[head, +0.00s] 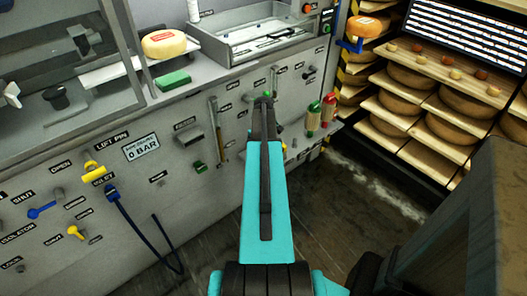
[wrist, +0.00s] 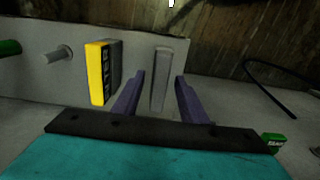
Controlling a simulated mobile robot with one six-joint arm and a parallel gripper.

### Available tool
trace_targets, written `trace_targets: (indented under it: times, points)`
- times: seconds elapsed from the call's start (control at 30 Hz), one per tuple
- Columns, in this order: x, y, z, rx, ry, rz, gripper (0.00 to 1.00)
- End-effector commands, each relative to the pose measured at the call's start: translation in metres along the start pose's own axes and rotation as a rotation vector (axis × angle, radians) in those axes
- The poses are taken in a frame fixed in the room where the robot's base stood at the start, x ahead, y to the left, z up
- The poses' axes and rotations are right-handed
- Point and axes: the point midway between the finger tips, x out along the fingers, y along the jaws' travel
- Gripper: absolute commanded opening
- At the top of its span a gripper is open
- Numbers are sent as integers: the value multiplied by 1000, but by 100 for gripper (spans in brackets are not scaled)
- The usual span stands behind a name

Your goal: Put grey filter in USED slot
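In the wrist view, my gripper (wrist: 160,82) is open, with its two purple fingers apart. A narrow grey slab (wrist: 161,70), which looks like the grey filter, stands out from the panel between the fingers. Gaps show on both sides of it, so no grip is visible. Left of it is a yellow and black block (wrist: 103,73) with partly readable lettering. In the head view, my turquoise arm hides most of the gripper and the slab. I cannot make out a slot marked USED in either view.
The grey control panel (head: 125,185) carries several levers and handles, with a dark blue hose (head: 137,225) at left. In the wrist view, a grey peg (wrist: 60,54) and a green piece (wrist: 9,48) are farther left. Cheese shelves (head: 410,120) stand at right. The floor (head: 315,205) between is open.

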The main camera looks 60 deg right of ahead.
Motion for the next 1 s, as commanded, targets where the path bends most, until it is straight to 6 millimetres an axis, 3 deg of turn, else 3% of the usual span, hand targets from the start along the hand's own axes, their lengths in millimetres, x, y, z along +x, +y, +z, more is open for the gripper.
trace_targets:
  times: [0.47,1.0]
  points:
    - [-7,0,0,0,1,1,38]
    - [-72,0,0,0,1,1,38]
